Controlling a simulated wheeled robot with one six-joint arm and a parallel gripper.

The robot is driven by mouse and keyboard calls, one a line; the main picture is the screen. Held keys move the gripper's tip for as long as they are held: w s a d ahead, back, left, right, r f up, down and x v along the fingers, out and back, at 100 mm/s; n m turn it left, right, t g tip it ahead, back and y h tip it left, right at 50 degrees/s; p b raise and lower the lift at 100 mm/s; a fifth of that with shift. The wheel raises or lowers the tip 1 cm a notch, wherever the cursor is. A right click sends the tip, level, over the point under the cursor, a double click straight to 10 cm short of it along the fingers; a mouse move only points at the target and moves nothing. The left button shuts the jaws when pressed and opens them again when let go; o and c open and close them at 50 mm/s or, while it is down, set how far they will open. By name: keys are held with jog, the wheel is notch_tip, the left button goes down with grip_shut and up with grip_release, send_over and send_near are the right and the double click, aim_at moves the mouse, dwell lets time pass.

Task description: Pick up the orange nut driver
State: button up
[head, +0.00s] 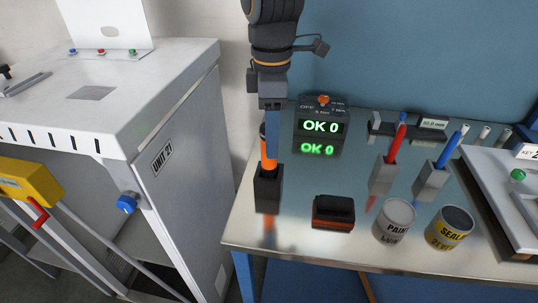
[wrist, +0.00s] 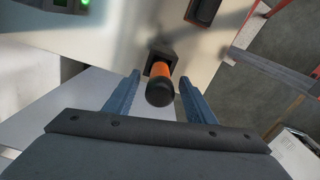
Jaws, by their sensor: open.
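The orange nut driver (head: 268,156) stands upright in a black square holder (head: 267,188) near the left edge of the metal table. In the wrist view, its orange handle with a dark round end (wrist: 160,90) points toward the camera, with its holder (wrist: 162,57) behind it. My gripper (head: 272,140) hangs over the driver in the head view and partly hides its top. In the wrist view, the blue fingers of my gripper (wrist: 160,93) are open, one on each side of the handle's dark end. No contact with the handle shows.
A metal table (head: 305,245) carries a black-orange block (head: 333,213), two cans (head: 394,222), and red (head: 397,140) and blue (head: 450,150) handled tools in holders. A display box (head: 322,120) reads "OK 0". A white cabinet (head: 180,150) stands close on the left.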

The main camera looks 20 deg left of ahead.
jog(key=shift+s+a+f+p, duration=0.15)
jog(key=shift+f+p, duration=0.35)
jog(key=shift+f, duration=1.4)
grip_shut()
jog(key=shift+r, duration=0.15)
